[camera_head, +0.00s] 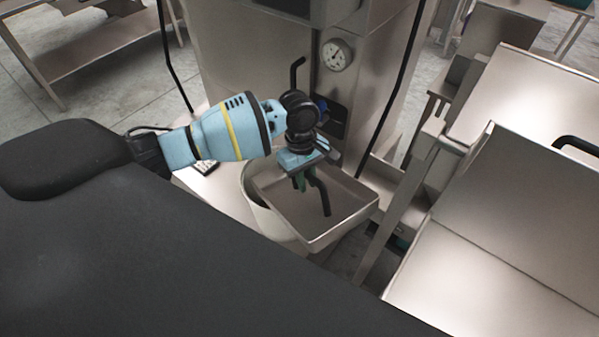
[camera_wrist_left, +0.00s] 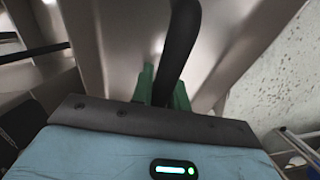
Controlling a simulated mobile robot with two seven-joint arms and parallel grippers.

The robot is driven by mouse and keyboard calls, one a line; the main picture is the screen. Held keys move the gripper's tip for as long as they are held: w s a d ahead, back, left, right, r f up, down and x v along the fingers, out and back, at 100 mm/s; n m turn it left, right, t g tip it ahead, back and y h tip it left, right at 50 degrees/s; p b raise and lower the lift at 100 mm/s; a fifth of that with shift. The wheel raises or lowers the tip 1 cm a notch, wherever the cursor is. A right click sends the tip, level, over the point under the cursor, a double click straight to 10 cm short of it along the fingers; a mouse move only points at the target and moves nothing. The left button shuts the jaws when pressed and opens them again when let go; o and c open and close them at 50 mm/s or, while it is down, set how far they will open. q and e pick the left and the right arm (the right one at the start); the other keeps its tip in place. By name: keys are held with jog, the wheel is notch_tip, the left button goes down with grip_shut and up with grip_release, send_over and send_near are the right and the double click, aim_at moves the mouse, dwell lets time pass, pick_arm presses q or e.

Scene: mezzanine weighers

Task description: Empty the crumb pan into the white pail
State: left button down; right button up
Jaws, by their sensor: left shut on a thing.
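The crumb pan (camera_head: 345,211) is a shallow square metal tray with a black handle (camera_head: 321,194). My left gripper (camera_head: 302,181) is shut on this handle. In the left wrist view the handle (camera_wrist_left: 179,45) rises between the green fingertips (camera_wrist_left: 163,88). The pan is held in the air in front of the machine and looks somewhat tilted in the head view. No crumbs can be made out in it. The white pail (camera_head: 262,217) stands below and to the left of the pan. The pan and my gripper hide much of the pail's opening and its inside.
A tall metal machine (camera_head: 240,62) with a round dial gauge (camera_head: 336,54) stands behind the pail. Metal benches and a large bin-like metal unit (camera_head: 510,185) crowd the right side. Open concrete floor (camera_head: 110,102) lies at the left.

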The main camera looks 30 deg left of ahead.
pick_arm(q)
jog(key=shift+d+r+t+y+p, duration=0.1)
jog(key=shift+d+t+y+p, duration=0.4)
jog(key=shift+y+p, duration=0.35)
jog(key=shift+s+d+f+y+p, duration=0.2)
jog(key=shift+f+y+p, duration=0.05)
jog(key=shift+y+p, duration=0.2)
jog(key=shift+s+d+f+t+y, duration=0.15)
jog(key=shift+s+f+t+y, duration=0.05)
jog(key=shift+f+t+y, duration=0.25)
pick_arm(e)
jog(key=shift+t, duration=0.6)
jog(key=shift+w+d+r, duration=0.25)
jog(key=shift+w+r, duration=0.65)
jog(key=shift+r, duration=0.2)
jog(key=shift+w+d+r, duration=0.2)
jog(key=shift+w+r, duration=0.65)
jog(key=shift+r, duration=0.25)
